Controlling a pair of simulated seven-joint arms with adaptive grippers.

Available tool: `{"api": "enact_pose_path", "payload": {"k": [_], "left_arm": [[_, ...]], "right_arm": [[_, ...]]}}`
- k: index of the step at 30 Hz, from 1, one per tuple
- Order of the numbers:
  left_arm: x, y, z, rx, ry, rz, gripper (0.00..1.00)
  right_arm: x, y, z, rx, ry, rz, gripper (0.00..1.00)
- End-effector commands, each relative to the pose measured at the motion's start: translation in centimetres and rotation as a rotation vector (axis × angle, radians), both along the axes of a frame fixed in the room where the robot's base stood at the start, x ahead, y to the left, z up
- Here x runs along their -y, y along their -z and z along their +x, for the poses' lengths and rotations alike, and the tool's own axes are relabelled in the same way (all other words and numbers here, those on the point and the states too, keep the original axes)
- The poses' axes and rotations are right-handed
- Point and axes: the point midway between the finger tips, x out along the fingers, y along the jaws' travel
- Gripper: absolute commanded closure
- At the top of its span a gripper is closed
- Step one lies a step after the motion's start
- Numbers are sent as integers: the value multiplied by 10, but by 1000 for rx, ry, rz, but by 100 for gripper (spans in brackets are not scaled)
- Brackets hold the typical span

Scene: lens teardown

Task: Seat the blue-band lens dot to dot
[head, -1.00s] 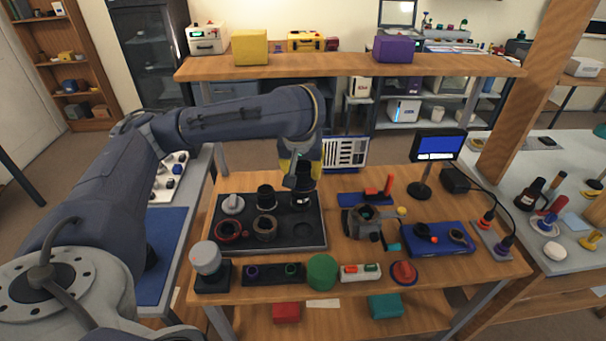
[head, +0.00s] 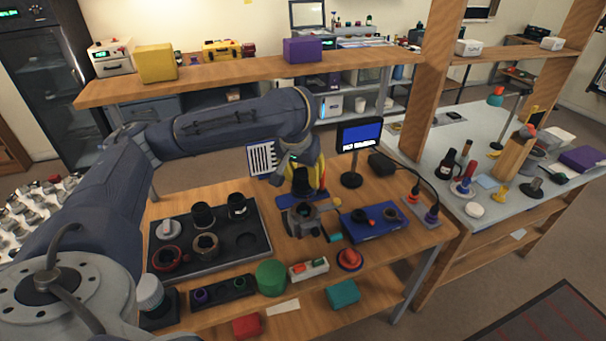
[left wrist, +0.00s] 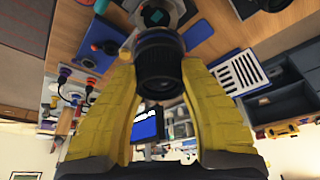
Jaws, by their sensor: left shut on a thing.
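My left gripper (head: 302,183) is shut on a black ribbed lens (left wrist: 160,65), which shows between its yellow fingers in the left wrist view. The lens is over the grey mount (head: 299,221), which also shows beyond the lens in the left wrist view (left wrist: 178,14). Whether lens and mount touch cannot be told. On the black tray (head: 190,272) stand two other black barrels (head: 203,215) (head: 238,206). My right gripper is not in view.
The tray also has a brown ring (head: 205,245), a red ring (head: 167,258) and an empty round recess. A blue pad (head: 368,228) with small parts lies right of the mount. A monitor (head: 359,136) stands behind. A green cylinder (head: 271,277) is in front.

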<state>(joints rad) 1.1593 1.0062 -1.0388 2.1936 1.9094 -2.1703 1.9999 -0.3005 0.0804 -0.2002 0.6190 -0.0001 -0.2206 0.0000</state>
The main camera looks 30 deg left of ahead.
Motion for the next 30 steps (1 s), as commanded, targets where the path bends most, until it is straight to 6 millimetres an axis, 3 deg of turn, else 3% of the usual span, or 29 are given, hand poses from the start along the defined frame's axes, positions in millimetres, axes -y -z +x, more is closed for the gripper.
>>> {"api": "enact_pose_path", "payload": {"k": [6,18,30], "left_arm": [[1,14,0,-2,3,0,100],[0,44,0,-1,0,0,100],[0,56,0,0,1,0,100]], "right_arm": [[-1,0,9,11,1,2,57],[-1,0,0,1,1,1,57],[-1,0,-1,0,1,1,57]]}}
